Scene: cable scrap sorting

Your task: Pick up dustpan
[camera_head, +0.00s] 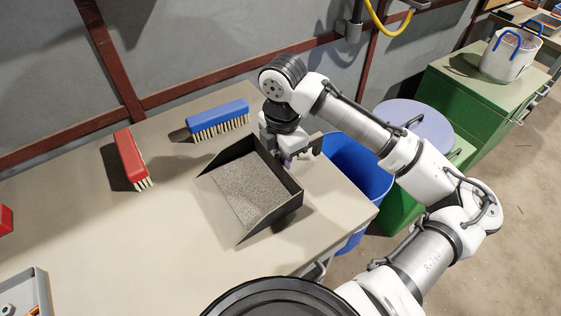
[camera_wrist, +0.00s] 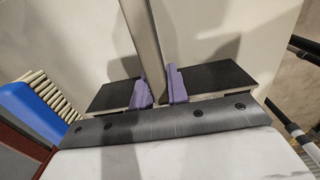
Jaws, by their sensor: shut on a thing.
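The dustpan (camera_head: 249,187) is a black-walled pan with a speckled grey floor, seen over the right part of the workbench (camera_head: 110,245) in the head view. My gripper (camera_head: 290,157) is at its back right side. In the wrist view, the purple finger pads of my gripper (camera_wrist: 160,88) close on a narrow, upright grey strip of the dustpan (camera_wrist: 147,40). I cannot tell which part this strip is. The arm hides part of the dustpan's back. A dark shadow lies beside the pan on its left; whether it touches the bench is unclear.
A blue brush (camera_head: 217,117) lies behind the dustpan and a red brush (camera_head: 131,157) to its left. A blue bin (camera_head: 358,170) stands past the bench's right edge. A tray (camera_head: 24,292) is at the lower left. The front middle of the bench is clear.

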